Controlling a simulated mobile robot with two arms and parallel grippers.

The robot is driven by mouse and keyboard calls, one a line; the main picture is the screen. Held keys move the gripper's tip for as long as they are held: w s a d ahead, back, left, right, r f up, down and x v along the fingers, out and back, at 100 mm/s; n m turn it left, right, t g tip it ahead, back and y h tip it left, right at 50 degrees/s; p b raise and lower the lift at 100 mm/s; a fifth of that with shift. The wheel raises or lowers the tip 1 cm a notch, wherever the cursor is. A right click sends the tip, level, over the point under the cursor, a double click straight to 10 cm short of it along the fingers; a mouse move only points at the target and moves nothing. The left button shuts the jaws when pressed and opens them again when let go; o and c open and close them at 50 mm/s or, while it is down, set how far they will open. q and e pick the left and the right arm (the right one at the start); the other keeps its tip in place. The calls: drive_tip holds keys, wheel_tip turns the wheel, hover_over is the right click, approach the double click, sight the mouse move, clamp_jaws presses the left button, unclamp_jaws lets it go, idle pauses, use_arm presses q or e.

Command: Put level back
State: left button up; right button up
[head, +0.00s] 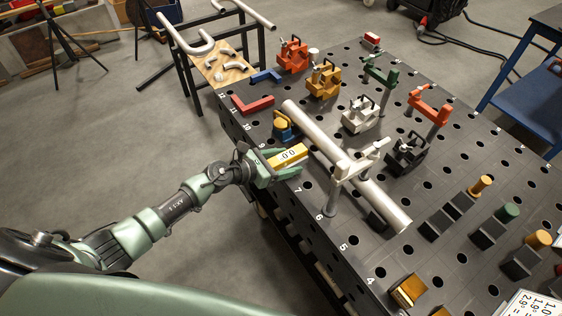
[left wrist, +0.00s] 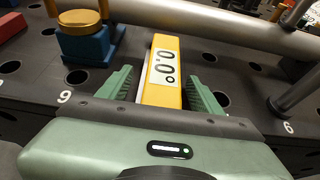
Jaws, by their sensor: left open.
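The level (head: 291,155) is a yellow bar with a white display reading 0.0°. It lies near the left edge of the black perforated table, beside a long silver pipe (head: 335,150). It also shows in the left wrist view (left wrist: 162,85). My left gripper (head: 284,161) is open, with its green fingers on either side of the level's near part. In the left wrist view, gaps show between both fingers (left wrist: 160,92) and the level. The level's near end is hidden behind the gripper body. My right gripper is not in view.
A blue block with a yellow knob (head: 283,127) stands close to the level. A white clamp (head: 352,170) stands over the pipe. Grey floor lies left of the table.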

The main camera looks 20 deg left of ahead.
use_arm(q)
drive_tip(key=b+v, duration=0.1)
drive_tip(key=v, duration=1.1)
drive_tip(key=s+a+f+n+y, duration=0.2)
drive_tip(key=s+a+f+n, duration=0.1)
drive_tip(key=f+n, duration=0.55)
drive_tip(key=s+a+f+n+y, duration=0.3)
drive_tip(key=a+f+n, duration=0.1)
drive_tip(key=f+n, duration=0.5)
drive_tip(key=s+a+f+n+y, duration=0.2)
drive_tip(key=s+a+f+n, duration=0.1)
drive_tip(key=f+n, duration=0.55)
drive_tip(key=s+d+f+n+g, duration=0.3)
drive_tip(key=s+f+n, duration=0.2)
drive_tip(key=s, duration=0.6)
drive_tip(key=s+d+f+n+g+b, duration=0.1)
drive_tip(key=s+d+f+n+g, duration=0.2)
drive_tip(key=s+f, duration=0.6)
drive_tip(key=s+d+f+n+g+y+b, duration=0.1)
drive_tip(key=s+d+f+n+g, duration=0.2)
drive_tip(key=s+f+n, duration=0.4)
drive_tip(key=shift+s+d+f+g, duration=0.35)
drive_tip(key=shift+s+d, duration=0.35)
drive_tip(key=shift+s, duration=2.4)
